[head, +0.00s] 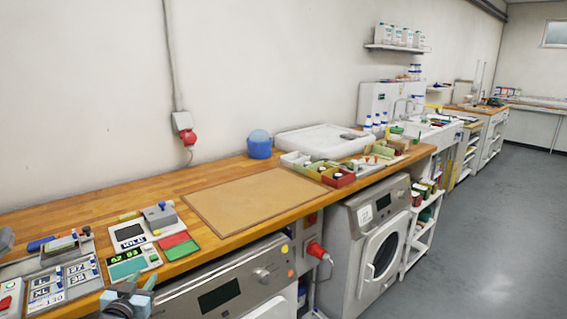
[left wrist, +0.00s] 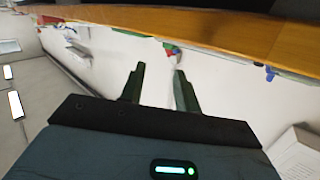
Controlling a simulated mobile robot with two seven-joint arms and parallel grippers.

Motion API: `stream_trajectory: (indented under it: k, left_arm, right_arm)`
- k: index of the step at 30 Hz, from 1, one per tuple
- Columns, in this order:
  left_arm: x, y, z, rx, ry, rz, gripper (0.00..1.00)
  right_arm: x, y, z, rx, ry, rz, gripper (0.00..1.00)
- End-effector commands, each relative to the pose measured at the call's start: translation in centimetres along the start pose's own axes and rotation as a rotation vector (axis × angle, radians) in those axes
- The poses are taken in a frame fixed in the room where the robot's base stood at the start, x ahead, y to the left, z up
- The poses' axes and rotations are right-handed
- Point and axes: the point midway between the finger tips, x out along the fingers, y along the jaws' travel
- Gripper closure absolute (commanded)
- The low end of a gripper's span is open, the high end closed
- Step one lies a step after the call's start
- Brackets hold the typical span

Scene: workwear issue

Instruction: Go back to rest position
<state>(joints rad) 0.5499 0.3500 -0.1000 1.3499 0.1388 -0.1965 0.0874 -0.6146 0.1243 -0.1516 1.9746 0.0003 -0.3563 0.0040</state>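My left gripper (head: 126,299) shows at the bottom left of the head view, beside the front edge of the wooden counter (head: 222,170). In the left wrist view its two dark fingers (left wrist: 158,88) stand apart with nothing between them, so it is open and empty. The counter's edge (left wrist: 200,28) runs across the top of that view, apart from the fingers. My right gripper is not in view.
A brown mat (head: 253,200) lies bare on the counter. Label cards and small devices (head: 130,235) lie at the left. A blue container (head: 259,145) and small bins (head: 338,177) stand farther along. Washing machines (head: 375,250) sit below. The floor (head: 480,220) at right is clear.

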Motion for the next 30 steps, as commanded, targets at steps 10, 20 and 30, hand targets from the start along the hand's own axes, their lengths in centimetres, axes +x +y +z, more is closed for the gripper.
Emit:
stream_trajectory:
  k: [10,20,30]
  left_arm:
    - [-3.5,1.8,7.5,0.21,-0.21,0.003,0.68]
    - [-14.3,9.0,17.4,0.15,-0.347,0.12,0.68]
    - [-31.7,16.3,24.5,0.031,-0.536,0.227,0.68]
  right_arm:
    - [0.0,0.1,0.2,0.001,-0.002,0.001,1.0]
    - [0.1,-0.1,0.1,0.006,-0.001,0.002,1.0]
    - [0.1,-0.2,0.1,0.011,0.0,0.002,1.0]
